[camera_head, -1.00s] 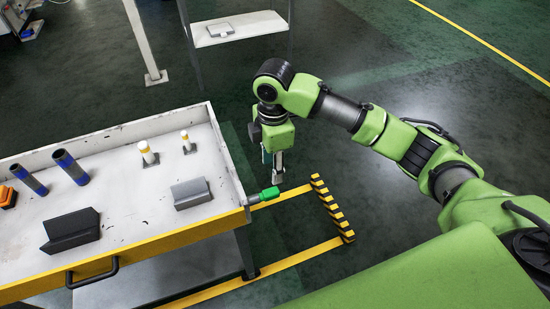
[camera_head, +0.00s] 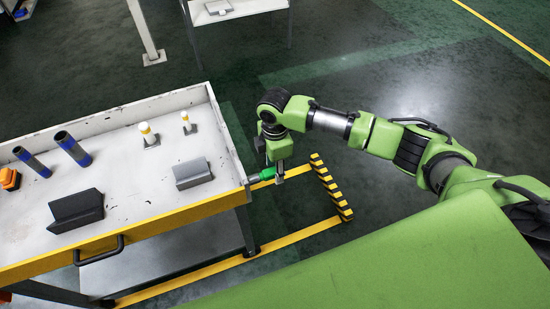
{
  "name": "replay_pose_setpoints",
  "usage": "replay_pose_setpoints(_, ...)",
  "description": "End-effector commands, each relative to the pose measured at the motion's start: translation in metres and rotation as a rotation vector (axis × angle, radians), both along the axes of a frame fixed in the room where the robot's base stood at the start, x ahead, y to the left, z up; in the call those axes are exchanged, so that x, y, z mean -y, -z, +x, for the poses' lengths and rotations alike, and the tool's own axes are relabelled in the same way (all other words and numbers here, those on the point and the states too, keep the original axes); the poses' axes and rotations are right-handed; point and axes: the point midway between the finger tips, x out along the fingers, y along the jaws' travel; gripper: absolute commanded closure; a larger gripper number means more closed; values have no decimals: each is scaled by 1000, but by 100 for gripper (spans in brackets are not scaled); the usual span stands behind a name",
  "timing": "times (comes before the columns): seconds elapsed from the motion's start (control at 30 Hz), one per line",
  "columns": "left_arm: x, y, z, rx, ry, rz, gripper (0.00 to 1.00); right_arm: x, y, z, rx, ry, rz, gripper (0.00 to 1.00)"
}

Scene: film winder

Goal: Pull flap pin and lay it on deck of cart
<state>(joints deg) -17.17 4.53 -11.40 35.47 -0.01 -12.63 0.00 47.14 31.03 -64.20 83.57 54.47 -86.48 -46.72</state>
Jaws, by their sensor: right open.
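A green-handled pin (camera_head: 262,175), which looks like the flap pin, sticks out from the right front corner of the cart. The deck of the cart (camera_head: 128,185) is a worn white tray with raised walls and a yellow front edge. My right gripper (camera_head: 279,179) points down just right of the green handle, with its fingers at about the handle's height. It is open; whether the fingers touch the handle or straddle it is too small to tell. My left gripper is not in view.
A yellow-black floor barrier (camera_head: 331,188) is right of the cart.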

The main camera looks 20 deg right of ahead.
Motion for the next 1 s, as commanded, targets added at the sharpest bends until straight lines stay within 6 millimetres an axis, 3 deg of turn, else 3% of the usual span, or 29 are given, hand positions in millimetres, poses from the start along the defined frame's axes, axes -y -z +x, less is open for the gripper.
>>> replay_pose_setpoints(0.37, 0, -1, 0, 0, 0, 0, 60, 0, 7, 0, 1, -1, 0, 60)
replay_pose_setpoints(0.53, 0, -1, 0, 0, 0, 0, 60, 0, 6, 0, 1, 0, 0, 100)
replay_pose_setpoints(0.6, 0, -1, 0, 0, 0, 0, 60, 0, 6, 0, 1, 0, 0, 100)
replay_pose_setpoints(0.63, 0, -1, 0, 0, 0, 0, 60, 0, 6, 0, 1, 0, 0, 82)
replay_pose_setpoints(0.7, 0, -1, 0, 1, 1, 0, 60, 0, 6, 0, 1, 0, 0, 100)
replay_pose_setpoints(1.0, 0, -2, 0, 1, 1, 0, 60, 2, 6, 0, 1, 0, 0, 100)
